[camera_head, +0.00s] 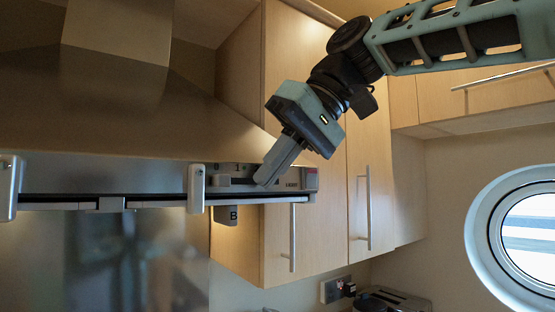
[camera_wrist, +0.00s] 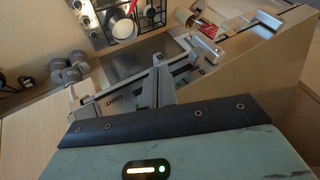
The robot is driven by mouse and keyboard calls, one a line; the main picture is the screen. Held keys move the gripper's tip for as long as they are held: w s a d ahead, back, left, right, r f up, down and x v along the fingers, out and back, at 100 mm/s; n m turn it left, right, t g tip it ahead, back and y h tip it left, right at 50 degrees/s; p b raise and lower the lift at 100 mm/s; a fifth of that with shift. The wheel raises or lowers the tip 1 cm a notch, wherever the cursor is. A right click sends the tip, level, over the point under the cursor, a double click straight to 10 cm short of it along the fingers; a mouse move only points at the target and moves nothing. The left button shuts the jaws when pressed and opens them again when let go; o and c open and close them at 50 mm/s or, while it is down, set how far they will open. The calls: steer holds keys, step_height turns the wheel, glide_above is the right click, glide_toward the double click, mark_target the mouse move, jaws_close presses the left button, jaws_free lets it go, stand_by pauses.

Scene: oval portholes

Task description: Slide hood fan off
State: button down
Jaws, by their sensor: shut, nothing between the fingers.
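The range hood (camera_head: 120,120) fills the left of the head view, with a metal front strip along its lower edge. Its control panel (camera_head: 308,180) is at the strip's right end, with a slot, small marks and a "LIGHT" label. My gripper (camera_head: 263,182) is shut and empty, pointing down-left, with its fingertips in front of or at the panel's slot. Whether they touch the slider cannot be told, and the fingers hide part of the slot. In the wrist view, the hood panel (camera_wrist: 110,98) runs diagonally past my shut fingers (camera_wrist: 160,68).
Wooden cabinets (camera_head: 283,238) with bar handles stand right of the hood. White brackets (camera_head: 197,188) stick out from the hood front. Below, the wrist view shows a stove (camera_wrist: 108,22) with a pan (camera_wrist: 123,27). A round porthole (camera_head: 520,240) is at the right.

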steer(key=v, duration=1)
steer(key=s+a+f+m+h+b, duration=0.1)
steer(key=a+f+h+b, duration=0.15)
steer(key=f, duration=1.25)
steer(key=s+a+f+m+h+b, duration=0.15)
steer(key=f+b, duration=0.25)
steer(key=f, duration=1.1)
steer(key=s+d+f+h+b, duration=0.1)
steer(key=s+d+f, duration=0.2)
steer(key=f, duration=0.6)
steer(key=s+d+f+n+h+b, duration=0.1)
steer(key=s+d+f, duration=0.3)
steer(key=s+f, duration=0.3)
steer(key=s+d+f+n+b, duration=0.1)
steer(key=s+d+f, duration=0.3)
steer(key=f, duration=0.7)
steer(key=shift+s+d+g+h+b, duration=0.2)
steer(key=shift+s+g+h+b, duration=0.1)
steer(key=shift+s+h+b, duration=0.15)
steer(key=shift+r, duration=0.1)
